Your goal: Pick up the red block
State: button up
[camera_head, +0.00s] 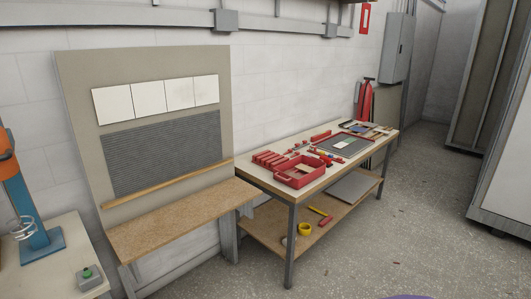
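Several red items lie on a wooden-topped workbench (262,188) right of the middle. A row of red block-like pieces (268,158) sits at its left back. A red open box (300,181) stands at its front edge, to the right of that row. A longer red piece (321,136) lies farther back. I cannot tell which of these is the red block. A small red speck (396,263) lies on the floor, too small to make out. My gripper is not in view.
A tilted board with white tiles (155,101) and a ledge (180,220) stands left of the bench. A table with an orange-and-blue tool (38,242) is at far left. The bench's lower shelf holds yellow tape (305,229). The grey floor (430,200) at right is mostly clear.

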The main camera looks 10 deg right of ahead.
aim_at(327, 160)
jog(key=i+l+z, duration=0.25)
jog(key=i+z, duration=0.55)
jog(key=i, duration=0.25)
jog(key=i+j+z, duration=0.1)
jog(key=i+z, duration=0.3)
jog(key=i, duration=0.15)
jog(key=i+u, duration=0.45)
jog(key=i, duration=0.15)
jog(key=i+l+u, duration=0.1)
jog(key=i+u, duration=0.35)
jog(key=i+l+u, duration=0.45)
jog(key=i, duration=0.2)
jog(key=i+l+u, duration=0.45)
